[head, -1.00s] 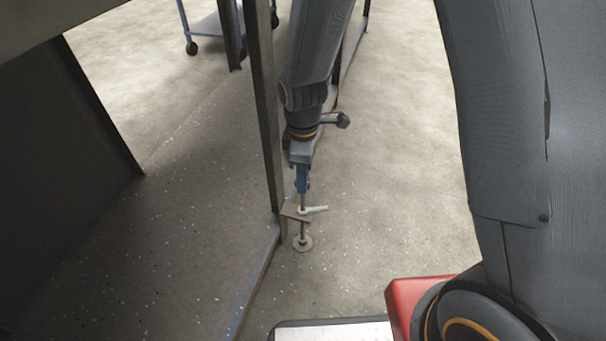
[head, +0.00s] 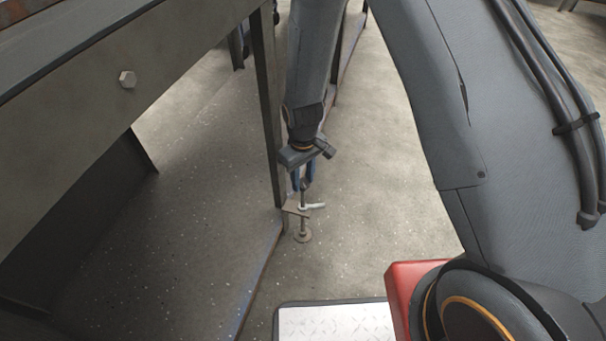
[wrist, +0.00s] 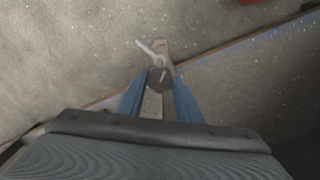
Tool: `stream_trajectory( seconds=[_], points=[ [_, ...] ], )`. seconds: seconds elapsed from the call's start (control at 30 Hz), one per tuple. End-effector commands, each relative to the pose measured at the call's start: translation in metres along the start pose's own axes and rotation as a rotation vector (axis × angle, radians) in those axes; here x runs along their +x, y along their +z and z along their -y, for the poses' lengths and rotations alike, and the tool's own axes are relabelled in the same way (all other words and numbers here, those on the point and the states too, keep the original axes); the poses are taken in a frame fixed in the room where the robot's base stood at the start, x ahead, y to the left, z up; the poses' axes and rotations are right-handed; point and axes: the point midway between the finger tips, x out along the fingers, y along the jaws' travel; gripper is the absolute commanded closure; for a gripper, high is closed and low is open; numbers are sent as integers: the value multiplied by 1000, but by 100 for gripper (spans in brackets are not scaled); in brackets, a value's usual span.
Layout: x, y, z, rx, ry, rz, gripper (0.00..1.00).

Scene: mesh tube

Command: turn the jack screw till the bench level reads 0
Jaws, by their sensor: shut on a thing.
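The jack screw (head: 303,226) stands upright on a round foot at the floor, beside the bench leg (head: 272,120). It passes through a small bracket plate on the leg. A pale cross handle (head: 314,206) sticks out to the right just above the plate. My gripper (head: 303,184) comes down from above with its blue fingers shut on the top of the jack screw. In the wrist view, the blue fingers (wrist: 161,84) close around a dark round head, with the pale handle (wrist: 148,47) beyond. The bench level does not show in either view.
The bench's side beam (head: 126,79) with a hex bolt runs along the upper left. Speckled floor (head: 370,190) is open to the right.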

Motion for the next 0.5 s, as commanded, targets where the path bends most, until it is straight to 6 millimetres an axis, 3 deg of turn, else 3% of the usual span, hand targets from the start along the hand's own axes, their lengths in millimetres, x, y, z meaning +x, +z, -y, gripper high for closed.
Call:
stream_trajectory(
  seconds=[0.5],
  points=[
    [-1, 0, 0, 140, 0, -1, 91]
  ],
)
